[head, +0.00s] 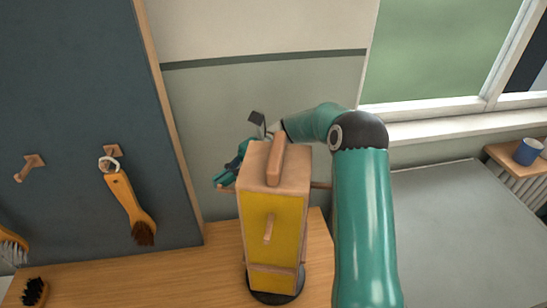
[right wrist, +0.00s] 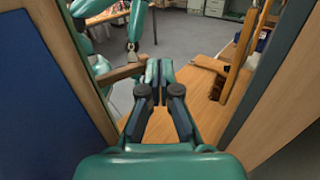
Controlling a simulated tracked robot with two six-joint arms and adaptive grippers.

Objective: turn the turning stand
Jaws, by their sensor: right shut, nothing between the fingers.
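The turning stand (head: 277,298) is a dark round base on the wooden bench. A tall wooden box (head: 272,215) with a yellow front panel stands upright on it. Wooden pegs stick out from its sides, with a bar handle on top. My right arm reaches around behind the box. The right gripper (head: 224,178) shows past its back left edge, close to the left peg (head: 226,188). In the right wrist view the right gripper's fingers (right wrist: 158,72) are together and empty, beside a wooden bar (right wrist: 122,73). Contact cannot be told. My left gripper is not in view.
A dark board (head: 75,110) on the left carries pegs and a hanging brush (head: 128,205). A small brush (head: 35,291) lies on the bench (head: 180,275). A grey table (head: 460,235) and a blue mug (head: 528,151) are on the right. The bench left of the box is mostly clear.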

